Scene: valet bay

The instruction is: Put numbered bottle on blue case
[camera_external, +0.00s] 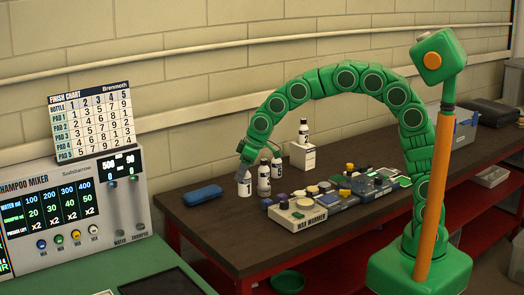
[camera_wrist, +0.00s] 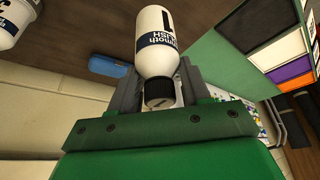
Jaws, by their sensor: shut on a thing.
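A white bottle numbered 1 (camera_external: 244,186) with a black cap hangs upright below my gripper (camera_external: 243,168). In the wrist view, my gripper's grey jaws (camera_wrist: 160,92) are shut around the cap end of this bottle (camera_wrist: 155,35). The blue case (camera_external: 203,195) lies on the dark table to the left of the held bottle; it also shows in the wrist view (camera_wrist: 110,66), left of the bottle. The bottle is beside the case, not over it. I cannot tell whether its base touches the table.
Two more bottles, one in front (camera_external: 264,180) and one behind (camera_external: 277,167), stand just right of the held one. Another bottle (camera_external: 304,133) stands on a white box (camera_external: 302,156). The wax warmer (camera_external: 300,216) and pots lie further right. Bare table surrounds the case.

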